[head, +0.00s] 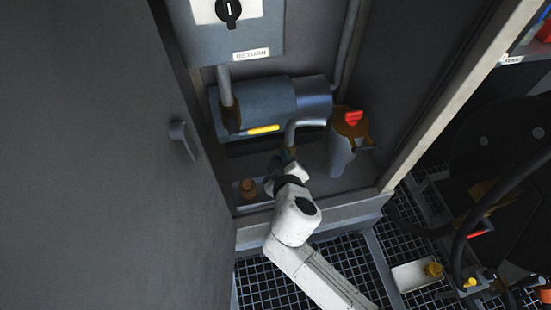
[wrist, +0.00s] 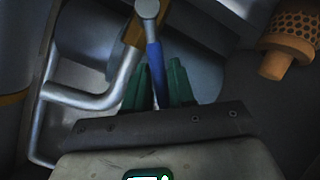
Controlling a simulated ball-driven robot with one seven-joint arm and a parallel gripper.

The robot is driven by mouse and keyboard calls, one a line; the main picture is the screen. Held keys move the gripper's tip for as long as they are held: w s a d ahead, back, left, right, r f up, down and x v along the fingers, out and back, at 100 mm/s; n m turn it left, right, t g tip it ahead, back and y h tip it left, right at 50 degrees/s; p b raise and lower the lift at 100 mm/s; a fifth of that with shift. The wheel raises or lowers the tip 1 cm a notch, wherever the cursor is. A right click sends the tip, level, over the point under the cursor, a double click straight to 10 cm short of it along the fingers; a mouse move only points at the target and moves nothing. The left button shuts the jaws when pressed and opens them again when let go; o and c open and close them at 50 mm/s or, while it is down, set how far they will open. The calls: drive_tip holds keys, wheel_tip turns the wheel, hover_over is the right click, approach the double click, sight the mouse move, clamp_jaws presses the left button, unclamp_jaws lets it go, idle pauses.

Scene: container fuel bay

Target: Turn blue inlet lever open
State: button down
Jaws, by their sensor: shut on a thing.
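The blue inlet lever (wrist: 154,64) shows in the wrist view as a slim blue handle running from a round metal hub (wrist: 147,9) down between my fingers. My gripper (wrist: 159,84) has two green fingers, one on each side of the lever, and is shut on it. A brass-coloured fitting (wrist: 133,31) sits beside the hub. In the head view my gripper (head: 285,160) is low in the bay, below the blue-grey pump motor (head: 270,102). There my wrist mostly hides the lever, and I cannot tell its angle.
A bent grey pipe (head: 302,124) runs close above my gripper. A filter housing with a red handle (head: 353,118) stands to the right. A brass fitting (head: 248,189) is at lower left. The cabinet door (head: 110,150) bounds the left, and a frame post (head: 455,100) the right.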

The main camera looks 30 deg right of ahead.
drive_tip(key=shift+s+d+r+m+t+y+p, duration=0.2)
drive_tip(key=shift+d+r+m+y+p, duration=0.2)
drive_tip(key=shift+d+m+y+p, duration=0.15)
drive_tip(key=shift+s+d+r+m+t+y+p, duration=0.1)
drive_tip(key=shift+d+r+m+t+y+p, duration=0.1)
drive_tip(key=shift+d+r+m+y+p, duration=0.35)
drive_tip(key=shift+s+d+f+m+t+y+p, duration=0.15)
drive_tip(key=shift+d+m+t+y+p, duration=0.15)
drive_tip(key=shift+d+m+y+p, duration=0.65)
drive_tip(key=shift+m+h+b, duration=0.25)
drive_tip(key=shift+b, duration=0.1)
drive_tip(key=c, duration=1)
unclamp_jaws()
drive_tip(key=shift+c, duration=0.2)
drive_tip(key=shift+f, duration=0.1)
drive_tip(key=shift+s, duration=0.1)
drive_tip(key=p+v, duration=0.2)
drive_tip(key=v, duration=0.8)
drive_tip(key=shift+s+r, duration=0.3)
